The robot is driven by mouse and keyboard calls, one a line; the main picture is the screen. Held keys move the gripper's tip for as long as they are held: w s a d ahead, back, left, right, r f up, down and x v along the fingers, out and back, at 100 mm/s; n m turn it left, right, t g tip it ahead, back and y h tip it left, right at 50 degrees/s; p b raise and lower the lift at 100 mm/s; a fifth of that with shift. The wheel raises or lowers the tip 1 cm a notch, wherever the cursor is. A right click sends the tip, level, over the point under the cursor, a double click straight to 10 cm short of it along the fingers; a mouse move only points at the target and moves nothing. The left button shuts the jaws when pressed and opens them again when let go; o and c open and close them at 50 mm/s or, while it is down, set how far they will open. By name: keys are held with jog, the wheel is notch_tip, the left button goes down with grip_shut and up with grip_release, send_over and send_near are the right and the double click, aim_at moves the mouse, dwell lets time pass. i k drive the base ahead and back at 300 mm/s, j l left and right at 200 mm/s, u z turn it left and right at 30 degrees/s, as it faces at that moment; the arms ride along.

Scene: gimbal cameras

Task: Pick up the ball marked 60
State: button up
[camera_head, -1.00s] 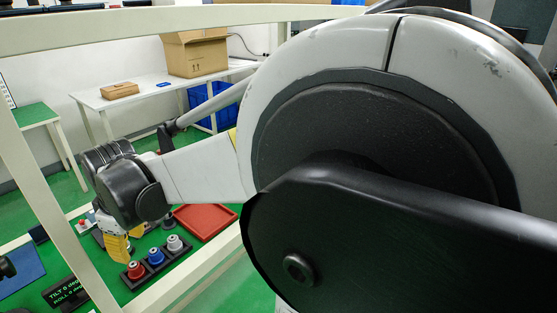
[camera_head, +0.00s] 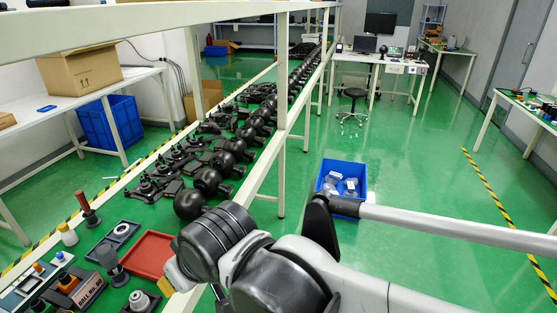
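I cannot make out any ball marked 60. Several black gimbal units with rounded black heads (camera_head: 188,204) stand in a long row on the green bench, and no numbers are readable on them.
White posts and a rail (camera_head: 282,150) frame the bench close to my arm. Small parts and fixtures crowd the lower left. A blue bin (camera_head: 343,207) with pale items stands on the floor beyond. A cardboard box (camera_head: 80,75) sits on a white table.

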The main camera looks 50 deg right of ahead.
aim_at(224, 162)
jog(key=i+j+z, duration=0.1)
jog(key=z, duration=0.3)
jog(key=j+z, duration=0.1)
jog(key=z, duration=0.3)
jog(key=i+j+z, duration=0.1)
jog(key=z, duration=0.35)
jog(key=i+l+z, duration=0.2)
jog(key=i+z, duration=0.2)
jog(key=i+l+z, duration=0.1)
jog(key=i+z, duration=0.35)
jog(key=k, duration=0.1)
